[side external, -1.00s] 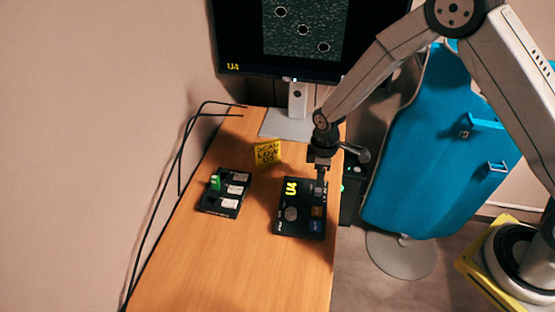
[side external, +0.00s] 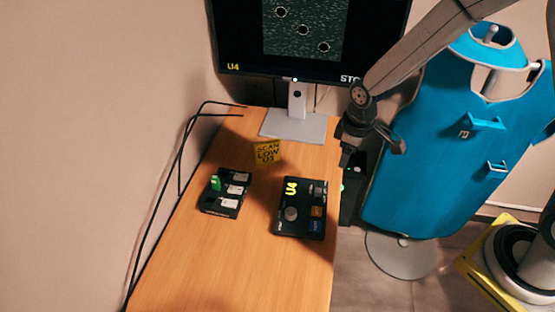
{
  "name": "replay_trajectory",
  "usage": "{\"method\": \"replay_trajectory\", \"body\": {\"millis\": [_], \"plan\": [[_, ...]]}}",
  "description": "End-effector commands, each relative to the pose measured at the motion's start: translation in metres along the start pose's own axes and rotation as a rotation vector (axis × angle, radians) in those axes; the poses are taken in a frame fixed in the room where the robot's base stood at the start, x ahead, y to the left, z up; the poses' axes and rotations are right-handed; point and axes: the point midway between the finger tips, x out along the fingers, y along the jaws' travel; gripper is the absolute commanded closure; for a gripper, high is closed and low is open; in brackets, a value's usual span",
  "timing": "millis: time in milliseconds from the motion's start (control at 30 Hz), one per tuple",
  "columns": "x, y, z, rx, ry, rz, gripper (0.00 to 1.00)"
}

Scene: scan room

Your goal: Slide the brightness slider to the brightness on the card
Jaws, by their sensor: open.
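The yellow card (side external: 267,152) stands on the desk and appears to read "SCAN LOW U3". The black control panel (side external: 303,203) lies in front of the monitor stand, with a yellow "U4" label, a round grey knob (side external: 291,213), an orange button (side external: 316,211) and a blue button (side external: 315,225). A small grey control with tiny markings is near the panel's top right corner; I cannot make out the brightness slider or its setting. My gripper (side external: 346,158) is open and empty, up and right of the panel, beyond the desk's right edge and apart from the panel.
The monitor (side external: 310,75) shows a speckled picture, "U4" and partly hidden letters "STO". A black tray (side external: 222,207) with white cards and a green piece lies left. Cables run along the wall. A blue apron (side external: 430,160) hangs right. The front desk is clear.

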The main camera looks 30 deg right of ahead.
Motion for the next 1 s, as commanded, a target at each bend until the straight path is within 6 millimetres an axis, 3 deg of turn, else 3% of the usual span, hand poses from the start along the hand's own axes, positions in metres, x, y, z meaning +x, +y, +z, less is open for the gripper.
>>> {"method": "replay_trajectory", "body": {"millis": [1000], "plan": [[-0.06, -0.013, 0.081, 0.394, 0.106, 0.039, 0.38]]}}
